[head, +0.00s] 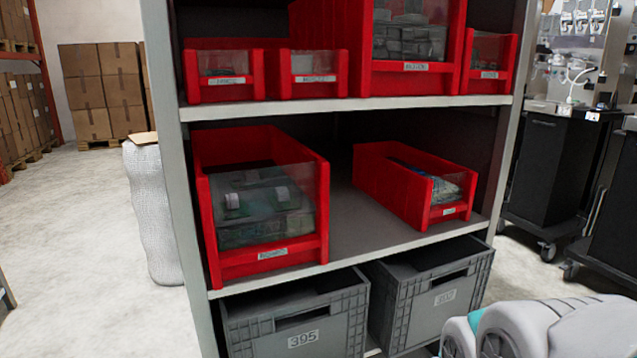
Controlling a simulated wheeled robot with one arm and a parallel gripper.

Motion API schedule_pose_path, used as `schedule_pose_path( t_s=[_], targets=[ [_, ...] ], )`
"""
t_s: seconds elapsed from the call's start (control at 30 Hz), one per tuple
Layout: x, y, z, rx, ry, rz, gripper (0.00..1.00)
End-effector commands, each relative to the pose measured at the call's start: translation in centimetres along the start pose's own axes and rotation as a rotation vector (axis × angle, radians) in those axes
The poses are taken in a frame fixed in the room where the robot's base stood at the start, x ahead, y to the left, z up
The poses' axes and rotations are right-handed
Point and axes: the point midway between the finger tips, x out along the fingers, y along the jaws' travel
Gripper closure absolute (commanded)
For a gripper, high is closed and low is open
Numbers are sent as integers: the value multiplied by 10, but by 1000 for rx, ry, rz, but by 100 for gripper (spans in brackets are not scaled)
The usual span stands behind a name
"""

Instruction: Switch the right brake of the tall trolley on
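Two dark trolleys stand at the right edge of the head view. One trolley (541,170) shows its front and stands on casters. The other trolley (618,205) is cut off by the right edge. A caster (547,252) shows under the first, and another caster (570,271) shows at the lower left of the second. I cannot tell which one is the tall trolley, and no brake lever can be made out on these small wheels. My arm shows in part at the lower right, white with a teal band. My gripper is not in view.
A grey shelf rack (345,104) fills the middle, close in front, with red bins (268,258) and grey crates (296,340). A wrapped white column (152,215) stands left of it. Stacked cartons (103,88) are at the back left. The floor at left is clear.

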Motion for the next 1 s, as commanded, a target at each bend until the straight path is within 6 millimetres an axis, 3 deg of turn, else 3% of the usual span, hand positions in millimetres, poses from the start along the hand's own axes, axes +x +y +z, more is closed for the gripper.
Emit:
schedule_pose_path(
  t_s=[0.07, 0.6, 1.0],
  targets=[
    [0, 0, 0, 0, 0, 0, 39],
    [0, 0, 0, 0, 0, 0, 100],
    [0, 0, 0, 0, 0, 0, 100]
  ],
)
